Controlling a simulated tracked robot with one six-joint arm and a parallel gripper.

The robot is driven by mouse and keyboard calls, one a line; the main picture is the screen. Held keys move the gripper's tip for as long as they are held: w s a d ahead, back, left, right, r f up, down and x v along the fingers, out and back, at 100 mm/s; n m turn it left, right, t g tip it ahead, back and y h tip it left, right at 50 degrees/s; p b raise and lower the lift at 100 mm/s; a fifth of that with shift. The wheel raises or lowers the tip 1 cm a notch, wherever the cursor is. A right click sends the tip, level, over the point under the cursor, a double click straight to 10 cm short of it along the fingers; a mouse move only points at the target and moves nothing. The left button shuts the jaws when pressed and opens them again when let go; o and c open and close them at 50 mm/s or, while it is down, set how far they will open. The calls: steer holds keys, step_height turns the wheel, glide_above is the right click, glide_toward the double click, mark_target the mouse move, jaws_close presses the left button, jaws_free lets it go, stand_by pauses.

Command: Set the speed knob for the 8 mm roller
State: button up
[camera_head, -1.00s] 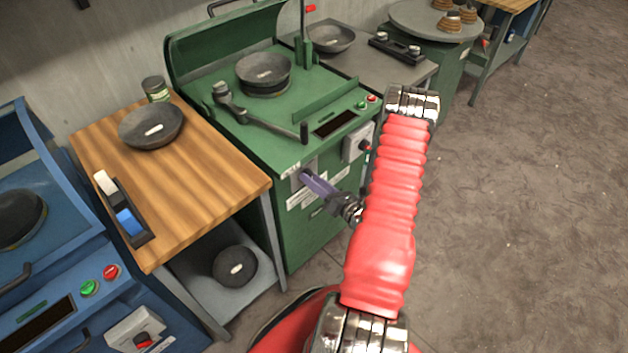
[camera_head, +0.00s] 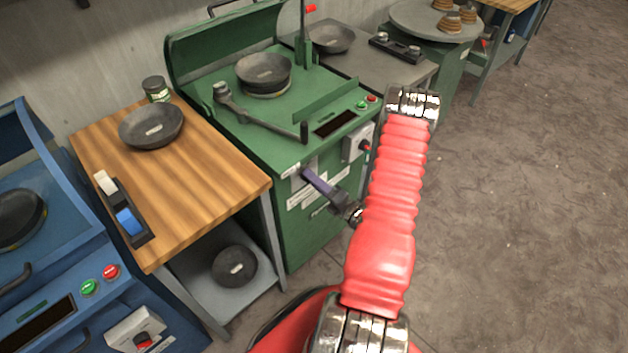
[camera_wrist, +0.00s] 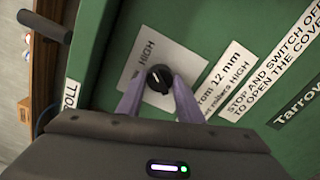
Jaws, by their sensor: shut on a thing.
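The speed knob (camera_wrist: 159,78) is a small round black knob with a pale pointer mark. It sits on a light plate (camera_wrist: 134,88) marked HIGH on the front of the green machine (camera_head: 318,235). My gripper (camera_wrist: 157,88) has its two purple fingers on either side of the knob, closed on it. In the head view my gripper (camera_head: 306,172) reaches the machine's front and hides the knob. A label (camera_wrist: 218,80) beside the plate reads in part "from 12 mm" and "HIGH". Exactly where the pointer aims is too small to tell.
A grey switch box (camera_head: 357,142) with a red knob is to the right on the machine's front. A long dark lever (camera_head: 262,118) lies across its top. A wooden bench (camera_head: 205,170) and a blue machine (camera_head: 60,270) stand left. Open floor (camera_head: 520,200) lies right.

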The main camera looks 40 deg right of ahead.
steer(key=shift+d+f, duration=0.1)
steer(key=shift+d, duration=0.05)
steer(key=o, duration=1.1)
steer(key=shift+c, duration=0.2)
steer(key=shift+s, duration=0.1)
steer(key=s, duration=1.3)
steer(key=shift+s, duration=0.3)
steer(key=shift+f, duration=0.1)
